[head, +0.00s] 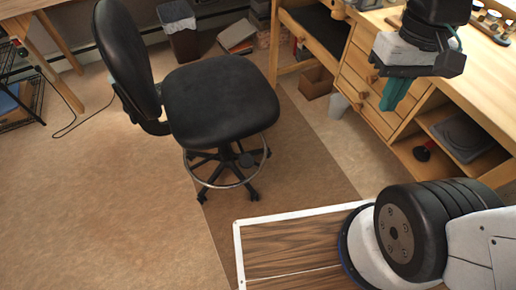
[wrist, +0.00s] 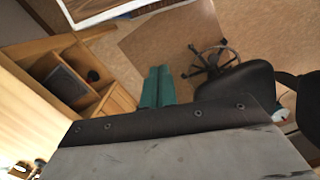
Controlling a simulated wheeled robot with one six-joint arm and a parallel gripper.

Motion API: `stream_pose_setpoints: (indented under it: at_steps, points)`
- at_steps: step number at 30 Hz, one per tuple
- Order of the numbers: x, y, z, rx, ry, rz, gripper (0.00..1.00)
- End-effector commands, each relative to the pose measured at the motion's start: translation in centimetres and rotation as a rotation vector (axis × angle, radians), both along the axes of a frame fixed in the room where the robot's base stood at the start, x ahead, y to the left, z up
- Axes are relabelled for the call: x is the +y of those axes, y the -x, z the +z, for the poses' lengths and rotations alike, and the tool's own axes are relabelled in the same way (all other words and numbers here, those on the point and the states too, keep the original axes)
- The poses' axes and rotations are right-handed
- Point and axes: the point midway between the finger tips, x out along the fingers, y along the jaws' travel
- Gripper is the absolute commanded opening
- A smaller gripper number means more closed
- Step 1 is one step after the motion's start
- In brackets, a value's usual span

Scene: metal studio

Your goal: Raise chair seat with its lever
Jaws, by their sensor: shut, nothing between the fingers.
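The black office chair stands on the floor left of centre in the head view, with its seat (head: 219,98), its backrest (head: 125,58) and a metal foot ring (head: 226,178) above a black wheeled base. The seat (wrist: 237,86) also shows in the wrist view, partly hidden by my gripper's body. I cannot make out the lever under the seat in either view. My gripper (head: 392,100) has teal fingers and is shut and empty, pointing down beside the wooden workbench, to the right of the chair and apart from it. Its fingers show in the wrist view (wrist: 157,86).
The wooden workbench (head: 362,73) with drawers and shelves stands at the right. A dark bin (head: 182,32) and boxes (head: 237,36) stand behind the chair. A cable (head: 85,122) lies on the floor at left.

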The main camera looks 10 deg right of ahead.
Motion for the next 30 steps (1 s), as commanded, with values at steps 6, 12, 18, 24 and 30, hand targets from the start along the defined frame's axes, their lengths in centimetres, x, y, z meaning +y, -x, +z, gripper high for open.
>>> stream_pose_setpoints:
  at_steps: [6,12,18,24,30]
  points:
    - [0.7,-3.6,-3.8,0.2,-0.099,-0.081,0.0]
    - [1.8,-7.0,-7.9,0.346,-0.221,-0.152,0.0]
    - [3.1,-10.5,-13.0,0.469,-0.363,-0.23,0.0]
    - [4.4,-13.6,-19.1,0.561,-0.514,-0.324,0.0]
    - [5.6,-16.2,-26.3,0.619,-0.667,-0.437,0.0]
